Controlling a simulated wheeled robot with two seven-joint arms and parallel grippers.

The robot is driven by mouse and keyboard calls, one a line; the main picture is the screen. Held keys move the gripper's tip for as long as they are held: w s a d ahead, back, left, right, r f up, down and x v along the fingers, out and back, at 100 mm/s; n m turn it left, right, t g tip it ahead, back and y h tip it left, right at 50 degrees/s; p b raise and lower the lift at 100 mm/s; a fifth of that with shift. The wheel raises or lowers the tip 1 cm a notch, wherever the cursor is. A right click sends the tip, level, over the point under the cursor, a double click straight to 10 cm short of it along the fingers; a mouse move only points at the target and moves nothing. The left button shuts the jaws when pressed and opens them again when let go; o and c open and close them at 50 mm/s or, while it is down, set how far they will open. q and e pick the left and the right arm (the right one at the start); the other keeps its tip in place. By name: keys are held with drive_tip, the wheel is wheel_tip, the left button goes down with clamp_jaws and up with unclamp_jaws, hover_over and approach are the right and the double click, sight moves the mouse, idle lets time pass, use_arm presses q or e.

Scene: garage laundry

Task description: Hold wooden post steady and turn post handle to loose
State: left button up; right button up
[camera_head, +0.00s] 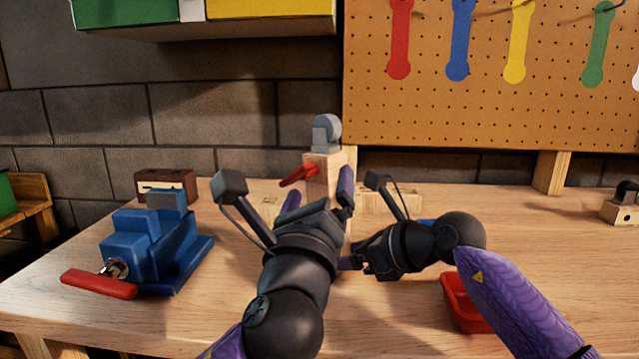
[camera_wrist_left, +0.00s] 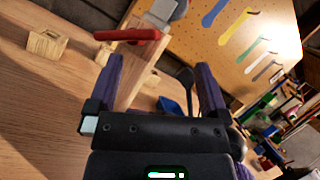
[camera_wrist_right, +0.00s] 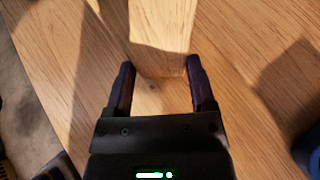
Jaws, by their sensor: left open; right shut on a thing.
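The wooden post (camera_head: 322,172) stands on the workbench, with a grey metal piece (camera_head: 327,133) on top and a red handle (camera_head: 298,175) on its side. My left gripper (camera_head: 318,195) is open in front of the post. In the left wrist view, the red handle (camera_wrist_left: 128,35) lies just beyond the open fingertips (camera_wrist_left: 162,78), apart from them, and the post (camera_wrist_left: 138,78) shows between the fingers. My right gripper (camera_wrist_right: 160,78) is shut on the lower post (camera_wrist_right: 160,25). In the head view my left arm hides much of the post's lower part.
A blue vise (camera_head: 150,240) with a red handle (camera_head: 98,284) stands left on the bench. A red bin (camera_head: 462,305) is at the right front. Wooden blocks (camera_head: 390,196) lie beside the post. A pegboard (camera_head: 470,100) stands behind. The bench's right side is mostly clear.

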use_arm(q)
drive_tip(key=d+v, duration=0.1)
drive_tip(key=v, duration=1.1)
drive_tip(key=shift+a, duration=0.5)
wheel_tip(320, 180, up, 10)
idle(0.3)
